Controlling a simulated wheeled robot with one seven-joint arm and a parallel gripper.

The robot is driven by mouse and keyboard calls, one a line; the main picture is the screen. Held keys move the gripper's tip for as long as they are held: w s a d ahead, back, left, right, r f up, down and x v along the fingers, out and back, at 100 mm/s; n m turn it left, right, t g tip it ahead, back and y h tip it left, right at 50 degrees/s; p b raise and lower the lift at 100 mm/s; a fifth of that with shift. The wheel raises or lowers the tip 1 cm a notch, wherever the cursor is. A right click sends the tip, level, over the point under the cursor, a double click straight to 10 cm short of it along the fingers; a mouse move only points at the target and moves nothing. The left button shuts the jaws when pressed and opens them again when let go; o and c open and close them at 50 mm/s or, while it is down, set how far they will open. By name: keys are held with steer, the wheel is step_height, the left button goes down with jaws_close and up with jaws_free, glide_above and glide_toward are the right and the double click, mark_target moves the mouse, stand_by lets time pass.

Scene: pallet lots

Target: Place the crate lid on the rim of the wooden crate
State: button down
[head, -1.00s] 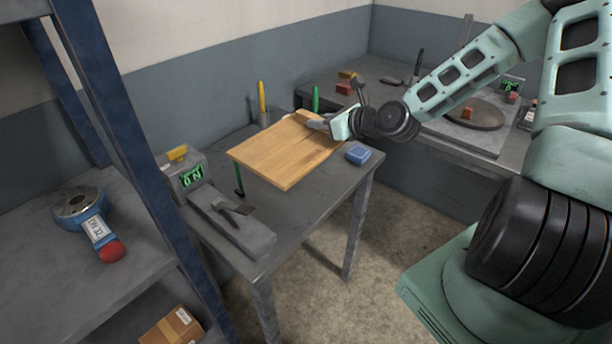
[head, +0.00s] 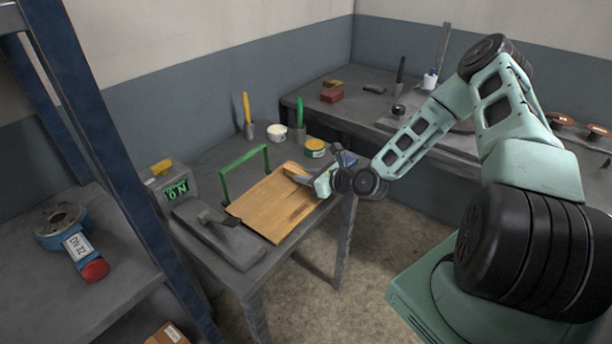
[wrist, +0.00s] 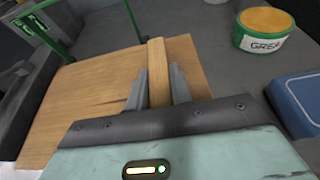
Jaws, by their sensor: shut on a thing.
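The crate lid (head: 272,208) is a flat light-wood board with a raised wooden strip across it. My gripper (head: 308,180) is shut on that strip at the lid's far right side. The lid is over the front part of the grey table; I cannot tell its exact height above it. In the wrist view the two fingers of my gripper (wrist: 158,75) stand on either side of the strip, and the lid (wrist: 90,95) spreads to the left. I see no wooden crate in either view; the lid hides what is under it.
A blue box (wrist: 300,105) lies right of my gripper.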

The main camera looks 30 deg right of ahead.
steer(key=shift+f, duration=0.1)
steer(key=c, duration=1.3)
jaws_free()
steer(key=shift+o, duration=0.2)
